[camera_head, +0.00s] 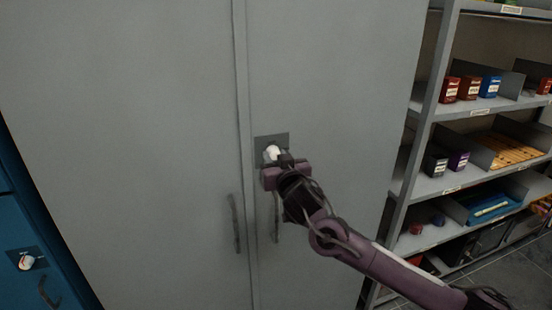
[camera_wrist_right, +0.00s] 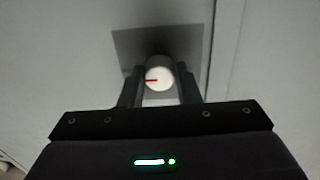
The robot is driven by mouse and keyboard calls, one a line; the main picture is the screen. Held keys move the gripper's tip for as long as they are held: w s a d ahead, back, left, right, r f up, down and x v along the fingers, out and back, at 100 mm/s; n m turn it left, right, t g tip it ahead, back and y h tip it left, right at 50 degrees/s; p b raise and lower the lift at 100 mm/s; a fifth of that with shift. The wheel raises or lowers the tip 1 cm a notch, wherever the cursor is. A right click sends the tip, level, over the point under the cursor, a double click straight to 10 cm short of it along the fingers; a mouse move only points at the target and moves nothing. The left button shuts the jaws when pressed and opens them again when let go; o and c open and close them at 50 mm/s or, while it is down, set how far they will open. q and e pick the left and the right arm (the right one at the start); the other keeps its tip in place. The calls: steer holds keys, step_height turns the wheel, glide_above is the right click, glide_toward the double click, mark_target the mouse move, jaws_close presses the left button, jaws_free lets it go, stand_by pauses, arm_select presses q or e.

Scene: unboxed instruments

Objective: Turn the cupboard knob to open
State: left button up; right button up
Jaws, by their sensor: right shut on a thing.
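The grey cupboard (camera_head: 130,120) has two tall doors, and both look closed. Its white knob (camera_head: 271,152) sits on a dark square plate (camera_head: 264,141) on the right door, near the seam. My right gripper (camera_head: 277,162) is at the knob and shut on it. In the right wrist view the knob (camera_wrist_right: 159,75) is between the two dark fingers (camera_wrist_right: 159,88), with a red mark pointing left. Two dark vertical handles (camera_head: 235,223) are below the knob, and my right arm is close to the right one. My left gripper is not in view.
An open shelf rack (camera_head: 425,130) with small boxes and trays stands to the right of the cupboard. A blue cabinet (camera_head: 20,230) with its own white knob (camera_head: 26,262) is at the lower left. Grey tiled floor shows at the lower right.

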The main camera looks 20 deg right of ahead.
steer(key=n+b, duration=0.2)
steer(key=n, duration=0.1)
steer(key=shift+f+b, duration=0.2)
steer(key=shift+b, duration=0.1)
steer(key=n+b, duration=0.3)
steer(key=n, duration=0.2)
steer(key=shift+d+n+b, duration=0.1)
steer(key=shift+n+b, duration=0.2)
steer(key=shift+b, duration=0.05)
steer(key=shift+r+n+y+b, duration=0.15)
steer(key=shift+n+y+b, duration=0.15)
steer(key=shift+n+b, duration=3.6)
steer(key=shift+n+p, duration=0.9)
steer(key=shift+n, duration=0.2)
steer(key=o, duration=1)
